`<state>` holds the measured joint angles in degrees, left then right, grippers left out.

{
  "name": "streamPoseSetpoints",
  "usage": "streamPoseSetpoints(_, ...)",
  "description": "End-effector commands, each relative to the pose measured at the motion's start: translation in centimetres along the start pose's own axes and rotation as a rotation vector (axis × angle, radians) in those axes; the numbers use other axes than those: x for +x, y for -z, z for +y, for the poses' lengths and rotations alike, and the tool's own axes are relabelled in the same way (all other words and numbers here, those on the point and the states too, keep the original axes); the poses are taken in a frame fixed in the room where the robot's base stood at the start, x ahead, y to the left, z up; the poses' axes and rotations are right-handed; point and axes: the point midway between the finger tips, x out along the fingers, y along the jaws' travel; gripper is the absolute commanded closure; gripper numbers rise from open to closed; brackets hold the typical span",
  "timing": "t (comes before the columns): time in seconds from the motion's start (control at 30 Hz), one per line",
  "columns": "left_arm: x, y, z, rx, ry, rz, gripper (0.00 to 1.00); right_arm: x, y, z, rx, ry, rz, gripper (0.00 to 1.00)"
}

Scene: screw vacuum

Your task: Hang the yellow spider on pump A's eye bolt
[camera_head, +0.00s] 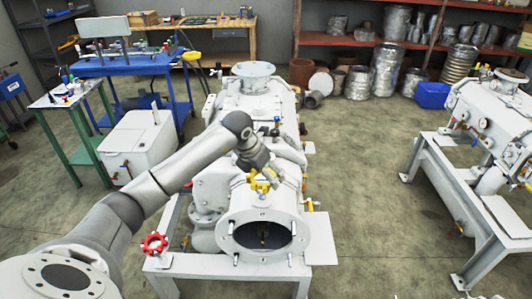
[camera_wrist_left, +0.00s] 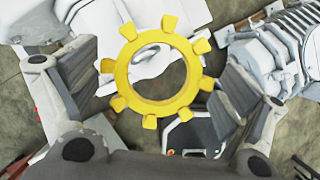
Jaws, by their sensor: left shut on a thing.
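The yellow spider (camera_wrist_left: 160,106), a ring with several stubby lobes around it, lies between the two fingers of my left gripper (camera_wrist_left: 162,88) in the left wrist view. My left gripper is shut on it. In the head view my left gripper (camera_head: 262,172) is low over the white pump (camera_head: 225,185) in the middle, with the yellow spider (camera_head: 262,184) at its tip. A small grey loop (camera_wrist_left: 148,51), possibly the eye bolt, shows through the ring; I cannot tell whether they touch. Pump labels are not readable. My right gripper is not in view.
The middle pump rests on a white frame with a red handwheel (camera_head: 154,243) at front left. Another white pump (camera_head: 490,115) stands on a stand at right. A white box (camera_head: 138,140) and blue bench (camera_head: 118,68) are at left. Floor between the pumps is clear.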

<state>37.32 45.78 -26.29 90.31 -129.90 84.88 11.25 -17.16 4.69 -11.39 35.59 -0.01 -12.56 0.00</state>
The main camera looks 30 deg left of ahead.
Motion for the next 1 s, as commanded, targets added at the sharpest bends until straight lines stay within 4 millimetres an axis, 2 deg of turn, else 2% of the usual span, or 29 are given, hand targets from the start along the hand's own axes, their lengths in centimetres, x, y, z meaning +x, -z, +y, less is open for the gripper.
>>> streamPoseSetpoints(0.07,-0.9,-0.8,0.8,-0.073,-0.03,0.0,0.31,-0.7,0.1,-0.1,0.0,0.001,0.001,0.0)
streamPoseSetpoints(0.2,-1.1,-1.1,1.5,-0.139,-0.057,0.002,0.31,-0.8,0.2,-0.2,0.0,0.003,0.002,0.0)
streamPoseSetpoints(0.77,-1.1,-1.4,1.6,-0.142,-0.061,-0.015,0.31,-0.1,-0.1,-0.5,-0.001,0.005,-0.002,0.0)
streamPoseSetpoints(1.0,0.5,-0.7,1.6,-0.143,-0.06,-0.011,0.31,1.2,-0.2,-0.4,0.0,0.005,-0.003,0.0)
